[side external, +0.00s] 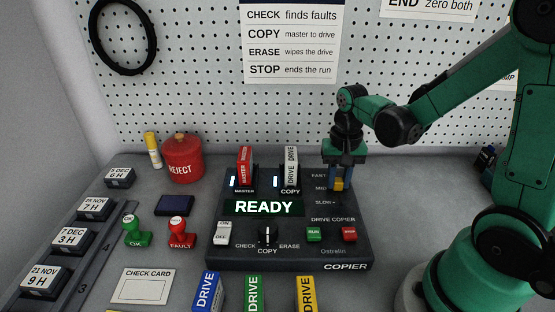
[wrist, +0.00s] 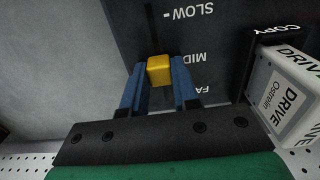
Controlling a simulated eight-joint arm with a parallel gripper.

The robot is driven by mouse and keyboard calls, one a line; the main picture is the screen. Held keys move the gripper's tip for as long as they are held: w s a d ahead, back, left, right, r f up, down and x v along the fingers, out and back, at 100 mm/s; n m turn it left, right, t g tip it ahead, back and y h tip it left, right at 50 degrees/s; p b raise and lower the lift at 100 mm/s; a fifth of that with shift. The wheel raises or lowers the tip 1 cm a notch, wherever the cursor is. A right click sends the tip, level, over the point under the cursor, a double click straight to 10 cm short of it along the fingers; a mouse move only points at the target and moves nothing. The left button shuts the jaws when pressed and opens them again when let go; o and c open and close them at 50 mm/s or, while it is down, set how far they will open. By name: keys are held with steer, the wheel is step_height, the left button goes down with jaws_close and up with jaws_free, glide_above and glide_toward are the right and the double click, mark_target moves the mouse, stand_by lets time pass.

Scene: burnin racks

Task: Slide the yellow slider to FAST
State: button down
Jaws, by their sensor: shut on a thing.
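The yellow slider (side external: 338,184) sits at the right side of the copier (side external: 290,255), close to the MID mark and below FAST in the side view. In the wrist view the yellow slider (wrist: 159,70) is between the two blue fingers, level with about the MID label; its slot runs up toward SLOW. My gripper (wrist: 159,82) is shut on the slider, and in the side view my gripper (side external: 339,178) points down over it. The fingers partly hide the slider in the side view.
A white drive (side external: 291,165) and a red drive (side external: 244,166) stand in the copier slots left of my gripper. The white drive (wrist: 283,95) is close by in the wrist view. RUN (side external: 314,234) and STOP (side external: 349,234) buttons are nearer the front. The pegboard rises behind.

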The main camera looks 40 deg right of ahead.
steer(key=shift+w, duration=0.1)
steer(key=shift+w+d, duration=1.55)
steer(key=shift+d, duration=0.05)
steer(key=c, duration=0.6)
jaws_free()
steer(key=shift+c, duration=0.2)
steer(key=shift+r, duration=2.85)
